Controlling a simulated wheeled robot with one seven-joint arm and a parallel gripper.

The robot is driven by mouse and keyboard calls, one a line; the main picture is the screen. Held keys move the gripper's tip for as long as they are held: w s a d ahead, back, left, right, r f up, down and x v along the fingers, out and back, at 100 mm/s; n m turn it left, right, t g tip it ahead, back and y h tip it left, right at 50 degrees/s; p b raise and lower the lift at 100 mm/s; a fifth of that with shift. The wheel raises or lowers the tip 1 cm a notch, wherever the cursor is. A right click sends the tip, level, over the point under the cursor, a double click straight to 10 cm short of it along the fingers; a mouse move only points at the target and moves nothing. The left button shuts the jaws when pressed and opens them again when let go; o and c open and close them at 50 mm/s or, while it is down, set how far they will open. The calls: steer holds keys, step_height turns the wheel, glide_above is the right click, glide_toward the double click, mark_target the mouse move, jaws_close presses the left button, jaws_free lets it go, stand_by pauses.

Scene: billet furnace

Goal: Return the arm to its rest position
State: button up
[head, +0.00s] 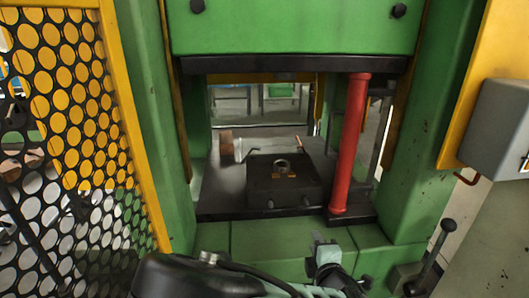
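Parts of my arm show along the bottom edge of the head view, a black rounded link with a cable and some pale grey and black parts to its right. These parts are low in front of the green press (260,240), outside its opening. I cannot make out my gripper's fingers among them, nor whether anything is held.
A red post (350,145) stands at the right of the press opening. A black die block (284,181) with a round hole sits on the dark bed. Yellow-framed mesh (75,110) stands left, a grey box (497,128) right.

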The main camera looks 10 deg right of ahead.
steer(key=s+a+f+m+g+h, duration=0.1)
steer(key=s+f+m+g, duration=0.4)
steer(key=s+m+g, duration=0.2)
steer(key=s+a+r+m+g+y, duration=0.3)
steer(key=s+a+r+g, duration=0.2)
steer(key=s+a+r, duration=0.2)
steer(key=s+d+r+g, duration=0.2)
steer(key=s+r, duration=0.3)
steer(key=r, duration=0.3)
steer(key=s+d+r+g, duration=0.1)
steer(key=s+d+r, duration=0.1)
steer(key=s+r, duration=0.5)
step_height(320, 180, up, 15)
steer(key=w+p, duration=0.1)
steer(key=p, duration=1.3)
steer(key=shift+h, duration=0.4)
